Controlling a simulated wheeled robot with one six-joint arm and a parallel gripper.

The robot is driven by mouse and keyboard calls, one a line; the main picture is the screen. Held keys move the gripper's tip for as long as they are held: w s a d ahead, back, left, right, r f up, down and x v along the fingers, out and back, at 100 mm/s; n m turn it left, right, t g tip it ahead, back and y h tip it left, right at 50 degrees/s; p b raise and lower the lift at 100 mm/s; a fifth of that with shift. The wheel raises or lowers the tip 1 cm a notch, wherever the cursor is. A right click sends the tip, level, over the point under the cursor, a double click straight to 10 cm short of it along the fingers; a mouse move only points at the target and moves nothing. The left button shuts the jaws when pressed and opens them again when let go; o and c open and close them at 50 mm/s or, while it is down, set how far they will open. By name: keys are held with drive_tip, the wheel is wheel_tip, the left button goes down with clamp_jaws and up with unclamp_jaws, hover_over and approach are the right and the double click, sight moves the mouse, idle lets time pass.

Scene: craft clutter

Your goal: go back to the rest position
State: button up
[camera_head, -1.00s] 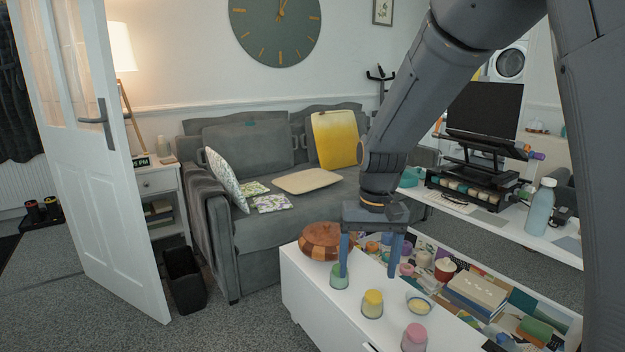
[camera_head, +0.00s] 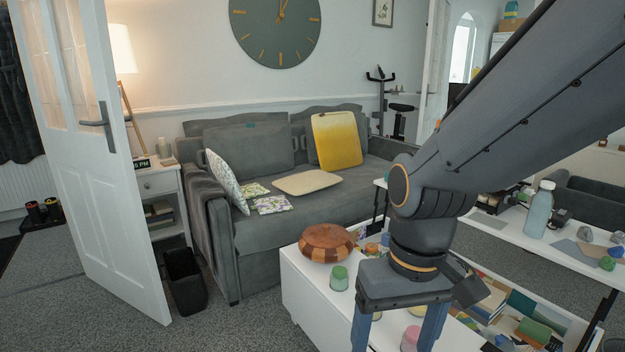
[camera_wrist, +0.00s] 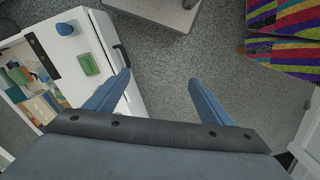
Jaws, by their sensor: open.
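My gripper (camera_head: 396,338) is open, with its two blue fingers apart and pointing down over the near part of the white cabinet in the head view. The fingertips are cut off or low in that view. In the wrist view my gripper (camera_wrist: 160,85) shows both fingers spread with only grey carpet between them. The left finger overlaps the edge of the white cabinet (camera_wrist: 122,85). Nothing is held.
A wooden bowl (camera_head: 327,243), a green jar (camera_head: 339,278) and a pink jar (camera_head: 411,338) stand on the white cabinet top (camera_head: 300,280). A blue bottle (camera_head: 540,209) stands on the right desk. A striped seat (camera_wrist: 285,50) is at the wrist view's upper right.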

drive_tip(key=d+r+m+p, duration=0.2)
drive_tip(key=d+r+p, duration=0.4)
drive_tip(key=p, duration=0.6)
drive_tip(key=shift+d+r+h+p, duration=0.3)
drive_tip(key=shift+d+r, duration=0.1)
drive_tip(key=shift+d, duration=0.35)
drive_tip(key=shift+s, duration=0.1)
idle(1.0)
